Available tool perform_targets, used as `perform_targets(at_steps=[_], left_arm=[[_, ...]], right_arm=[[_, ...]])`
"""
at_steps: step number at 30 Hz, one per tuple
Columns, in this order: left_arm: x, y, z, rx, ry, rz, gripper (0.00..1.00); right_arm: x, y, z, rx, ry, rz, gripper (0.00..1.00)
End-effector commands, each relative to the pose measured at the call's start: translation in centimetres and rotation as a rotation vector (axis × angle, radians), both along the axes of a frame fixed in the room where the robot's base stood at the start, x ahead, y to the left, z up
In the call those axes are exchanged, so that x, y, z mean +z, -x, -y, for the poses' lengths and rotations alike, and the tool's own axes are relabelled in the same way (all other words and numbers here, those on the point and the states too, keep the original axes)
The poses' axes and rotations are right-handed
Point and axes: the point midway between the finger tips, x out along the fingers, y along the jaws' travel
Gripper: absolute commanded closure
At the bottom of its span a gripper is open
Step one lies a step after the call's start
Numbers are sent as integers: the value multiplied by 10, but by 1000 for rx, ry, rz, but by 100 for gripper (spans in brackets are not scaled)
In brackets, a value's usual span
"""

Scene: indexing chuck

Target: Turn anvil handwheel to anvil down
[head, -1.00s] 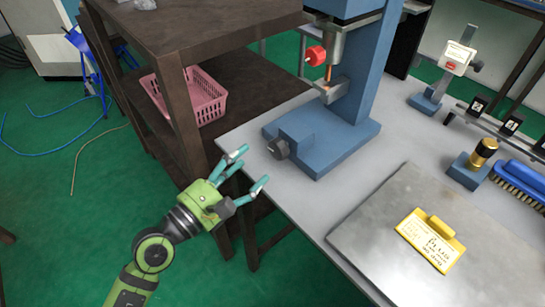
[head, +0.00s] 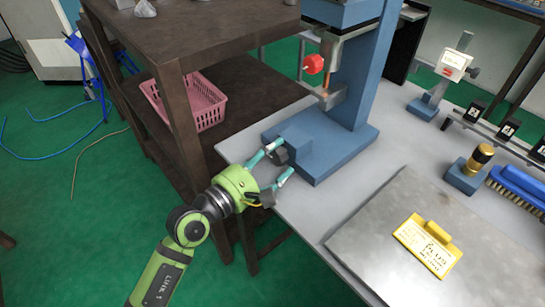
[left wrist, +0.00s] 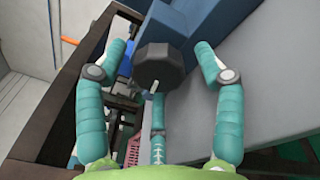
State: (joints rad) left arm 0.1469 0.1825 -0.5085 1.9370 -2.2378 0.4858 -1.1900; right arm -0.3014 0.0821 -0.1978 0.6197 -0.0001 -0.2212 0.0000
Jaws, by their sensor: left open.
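The anvil handwheel appears to be the dark grey knob (head: 279,156) on the front of the blue press base (head: 325,150). It also shows in the left wrist view as a dark faceted knob (left wrist: 157,66) with a small pale pin below it. My left gripper (head: 283,159) is open, with its teal fingers around the knob's sides in the head view. In the left wrist view the two long fingers stand apart on either side of the knob, with visible gaps. A copper-coloured part (head: 326,80) sits higher on the press. My right gripper is not in view.
A red knob (head: 313,64) sticks out from the press above. A steel plate (head: 380,235) with a yellow sign (head: 430,243) lies on the grey table. A brown shelf (head: 185,40) with a pink basket (head: 195,100) stands close on the left.

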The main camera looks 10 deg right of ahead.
Motion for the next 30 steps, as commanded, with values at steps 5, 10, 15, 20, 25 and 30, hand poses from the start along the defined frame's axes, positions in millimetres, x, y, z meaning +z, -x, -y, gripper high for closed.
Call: perform_targets(at_steps=[5, 10, 15, 20, 25, 30], left_arm=[[0, 0, 0, 0, 0, 0, 83], [-1, 0, -1, 1, 0, -1, 86], [-1, 0, -1, 1, 0, -4, 86], [-1, 0, -1, 2, 1, -8, 87], [-2, 0, -1, 2, 5, -17, 87], [-2, 0, -1, 3, 11, -27, 87]], right_arm=[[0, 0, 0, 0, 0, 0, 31], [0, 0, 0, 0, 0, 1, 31], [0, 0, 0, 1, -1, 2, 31], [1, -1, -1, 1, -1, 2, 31], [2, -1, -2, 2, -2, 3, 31], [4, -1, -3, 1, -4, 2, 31]])
